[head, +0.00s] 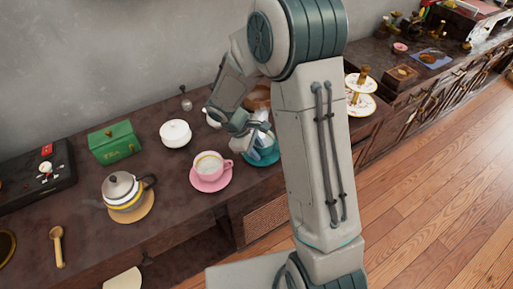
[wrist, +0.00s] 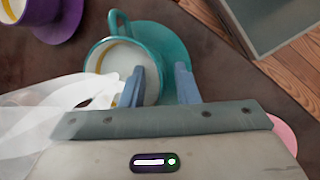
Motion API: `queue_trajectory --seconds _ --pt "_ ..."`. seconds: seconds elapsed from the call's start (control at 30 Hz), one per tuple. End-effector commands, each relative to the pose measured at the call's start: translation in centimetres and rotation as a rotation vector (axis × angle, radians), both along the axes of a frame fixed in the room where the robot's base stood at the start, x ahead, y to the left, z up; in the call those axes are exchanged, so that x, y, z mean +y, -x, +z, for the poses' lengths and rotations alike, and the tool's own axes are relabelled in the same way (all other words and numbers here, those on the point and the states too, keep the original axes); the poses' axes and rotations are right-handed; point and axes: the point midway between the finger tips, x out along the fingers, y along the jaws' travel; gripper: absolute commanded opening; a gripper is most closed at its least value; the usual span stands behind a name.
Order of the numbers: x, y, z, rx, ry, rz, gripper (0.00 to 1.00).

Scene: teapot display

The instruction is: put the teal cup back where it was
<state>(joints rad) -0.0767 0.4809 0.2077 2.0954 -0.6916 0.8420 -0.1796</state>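The teal cup (wrist: 101,47), holding a pale liquid, shows in the wrist view with its handle toward the top. It overlaps the teal saucer (wrist: 172,38); whether it rests on it I cannot tell. My gripper (wrist: 163,80) is open, with one blue finger over the inside of the cup and the other outside its wall, above the saucer. The fingers look apart from the wall. In the head view my gripper (head: 258,141) hides most of the cup, and the teal saucer (head: 264,159) shows below it.
A translucent white shape (wrist: 60,115) covers the wrist view's left side. A purple cup (wrist: 35,10) on a purple saucer (wrist: 62,27) is close by. In the head view, a pink cup (head: 207,167) on a pink saucer (head: 211,183), a white pot (head: 175,134) and a green box (head: 115,143) stand left.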

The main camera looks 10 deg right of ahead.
Motion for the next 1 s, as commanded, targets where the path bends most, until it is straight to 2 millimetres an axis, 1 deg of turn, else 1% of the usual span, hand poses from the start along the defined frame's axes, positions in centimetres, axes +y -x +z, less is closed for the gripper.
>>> queue_trajectory --seconds 0.17,0.3,0.5,0.6,0.7,0.77,0.87,0.97,1.0 --pt "1.0 -0.2 2.6 -0.006 0.000 0.001 0.28" --pt "2.4 -0.2 5.5 -0.006 -0.001 0.000 0.28" --pt "4.0 -0.2 9.1 -0.003 -0.001 -0.001 0.28" --pt "4.5 -0.3 10.2 -0.002 0.000 0.000 0.28" --pt "4.8 -0.2 10.9 -0.003 -0.001 -0.001 0.28" --pt "4.7 0.1 11.3 -0.007 -0.004 -0.012 0.28" --pt "3.9 1.0 12.4 -0.035 -0.022 -0.066 0.28" --pt "2.6 3.0 14.1 -0.085 -0.060 -0.167 0.28" --pt "2.0 4.0 14.7 -0.109 -0.082 -0.215 0.28"
